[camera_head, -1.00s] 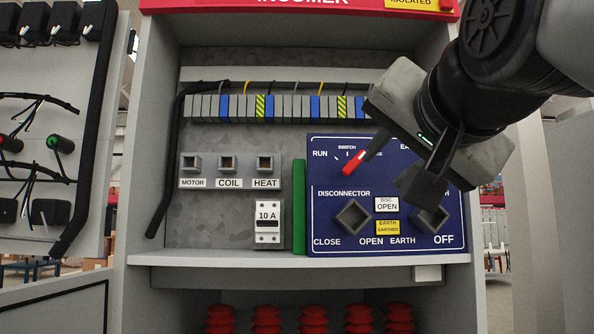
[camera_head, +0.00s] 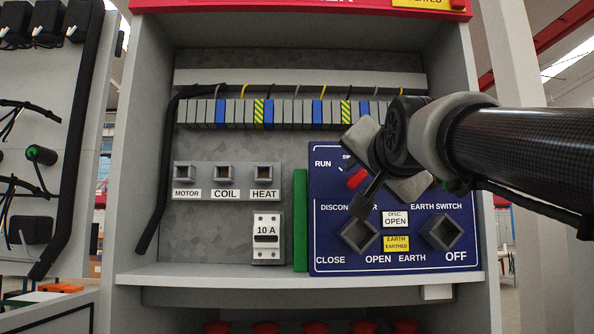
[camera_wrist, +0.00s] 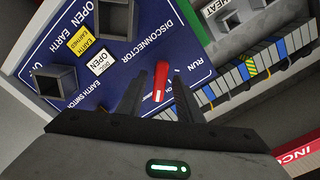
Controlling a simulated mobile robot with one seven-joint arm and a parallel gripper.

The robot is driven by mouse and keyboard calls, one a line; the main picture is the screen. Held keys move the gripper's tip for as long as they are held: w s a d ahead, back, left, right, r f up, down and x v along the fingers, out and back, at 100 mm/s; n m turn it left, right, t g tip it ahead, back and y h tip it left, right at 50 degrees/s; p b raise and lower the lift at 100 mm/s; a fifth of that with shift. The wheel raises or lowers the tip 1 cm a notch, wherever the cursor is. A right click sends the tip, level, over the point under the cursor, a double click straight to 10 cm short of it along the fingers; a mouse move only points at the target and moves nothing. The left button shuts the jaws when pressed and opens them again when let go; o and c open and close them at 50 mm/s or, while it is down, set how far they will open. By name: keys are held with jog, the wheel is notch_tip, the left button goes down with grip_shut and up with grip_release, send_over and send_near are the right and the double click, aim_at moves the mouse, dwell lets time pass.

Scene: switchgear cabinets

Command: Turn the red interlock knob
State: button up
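The red interlock knob (camera_head: 356,178) is on the upper left of the blue panel (camera_head: 330,240), right of the RUN label. My arm partly hides it in the head view. The red knob also shows in the wrist view (camera_wrist: 160,81), between my gripper's two dark fingers. My gripper (camera_head: 357,190) is in front of the panel at the knob. It also shows in the wrist view (camera_wrist: 155,88), with its fingers apart and a gap on each side of the knob. Whether the fingertips reach around the knob in depth I cannot tell.
Below the knob are the square disconnector socket (camera_head: 359,234) and the earth switch socket (camera_head: 442,233). A green strip (camera_head: 300,220) and a 10 A breaker (camera_head: 267,239) stand left of the panel. A terminal row (camera_head: 290,113) runs above. Cabinet side walls flank the space.

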jog(key=shift+w, duration=0.8)
grip_shut()
jog(key=shift+f+n, duration=0.1)
jog(key=shift+n, duration=0.2)
jog(key=shift+n+b, duration=0.3)
jog(key=shift+n, duration=0.1)
grip_release()
jog(key=shift+s, duration=0.1)
